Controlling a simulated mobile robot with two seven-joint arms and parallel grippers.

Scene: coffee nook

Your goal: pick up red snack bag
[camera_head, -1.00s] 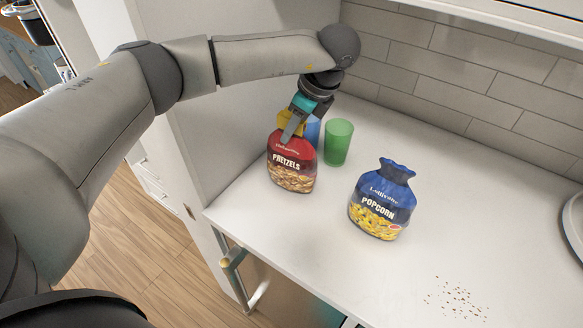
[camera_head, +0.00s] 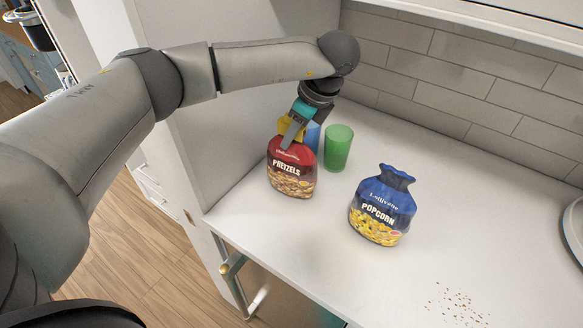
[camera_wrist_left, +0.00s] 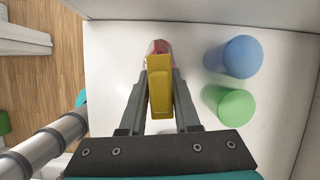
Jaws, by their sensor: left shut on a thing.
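The red snack bag (camera_head: 291,172), labelled PRETZELS with a yellow top, stands upright at the left end of the white counter. My left gripper (camera_head: 292,132) comes down from above onto its top. In the left wrist view, the two fingers of my left gripper (camera_wrist_left: 161,82) are on either side of the bag's yellow top (camera_wrist_left: 159,95), shut on it. A bit of the red bag (camera_wrist_left: 158,46) shows beyond the yellow. I see no clear gap between the bag's base and the counter. My right gripper is not in view.
A green cup (camera_head: 338,150) and a blue cup (camera_head: 311,136) stand close to the bag; both also show right of it in the wrist view. A blue popcorn bag (camera_head: 382,208) stands to the right. Crumbs (camera_head: 458,305) lie near the front. A side wall (camera_head: 215,150) bounds the left.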

